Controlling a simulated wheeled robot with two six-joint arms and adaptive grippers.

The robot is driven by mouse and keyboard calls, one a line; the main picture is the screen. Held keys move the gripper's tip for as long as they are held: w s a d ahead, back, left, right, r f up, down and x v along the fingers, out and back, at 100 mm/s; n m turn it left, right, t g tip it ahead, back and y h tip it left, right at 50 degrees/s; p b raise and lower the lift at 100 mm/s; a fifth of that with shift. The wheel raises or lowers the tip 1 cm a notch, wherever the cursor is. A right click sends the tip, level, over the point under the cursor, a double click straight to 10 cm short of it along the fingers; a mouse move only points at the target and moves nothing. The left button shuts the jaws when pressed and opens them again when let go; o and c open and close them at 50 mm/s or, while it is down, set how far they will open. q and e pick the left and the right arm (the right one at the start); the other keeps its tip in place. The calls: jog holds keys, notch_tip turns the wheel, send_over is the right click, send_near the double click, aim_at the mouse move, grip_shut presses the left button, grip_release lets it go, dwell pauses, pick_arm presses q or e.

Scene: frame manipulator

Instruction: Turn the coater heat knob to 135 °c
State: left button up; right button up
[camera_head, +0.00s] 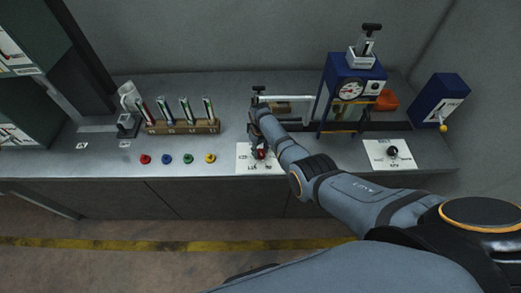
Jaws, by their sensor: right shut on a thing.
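A white dial panel (244,165) lies flat on the bench top near its front edge, with a red knob (261,155) on it. My right gripper (259,148) reaches down over this panel and is shut on the red knob. The gripper and wrist cover the back part of the panel. The panel's markings are too small to read surely, so I cannot tell the knob's setting. A second white panel (404,162) with a black knob (392,151) lies further right on the bench. My left gripper is not in view.
A blue press-like machine (345,72) with a round gauge stands behind my right forearm. A blue box (440,100) with a yellow-tipped lever is at the right. A wooden rack (182,127) of tubes and several coloured buttons (188,159) are at the left.

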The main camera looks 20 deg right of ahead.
aim_at(261, 152)
jog(key=m, duration=0.5)
jog(key=shift+m+p, duration=0.3)
jog(key=shift+m, duration=2.1)
jog(key=o, duration=1.2)
jog(key=shift+r, duration=0.15)
notch_tip(261, 152, up, 12)
jog(key=shift+f, duration=0.1)
jog(key=shift+f, duration=0.1)
